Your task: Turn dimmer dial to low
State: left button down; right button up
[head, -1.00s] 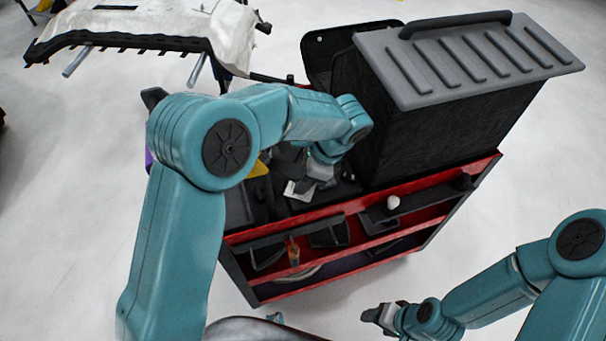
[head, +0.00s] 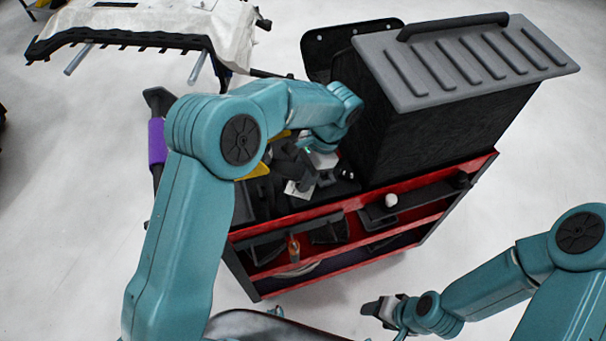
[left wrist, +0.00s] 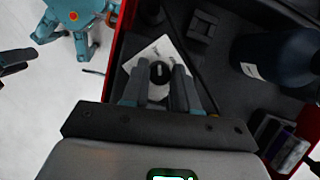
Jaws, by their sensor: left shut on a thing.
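The dimmer dial (left wrist: 160,72) is a small round black knob with a light mark, on a white plate (left wrist: 150,58) in the left wrist view. My left gripper (left wrist: 160,84) has its two fingers on either side of the dial and is shut on it. In the head view, my left gripper (head: 304,170) reaches down into the top tray of the cart, next to the white plate (head: 297,189); I cannot make out the dial there. My right gripper (head: 380,309) is low in front of the cart, away from the dial; its jaw opening is unclear.
The red and black cart (head: 325,215) has open shelves with small items. A tall black bin with a ribbed grey lid (head: 470,60) stands on its right. A dark bottle (left wrist: 275,58) lies right of the dial. A draped bumper stand (head: 150,40) is behind.

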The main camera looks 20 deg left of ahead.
pick_arm(q)
jog(key=shift+r, duration=0.1)
jog(key=c, duration=0.9)
grip_release()
notch_tip(320, 180, up, 20)
jog(key=shift+f+p, duration=0.1)
jog(key=shift+p, duration=0.65)
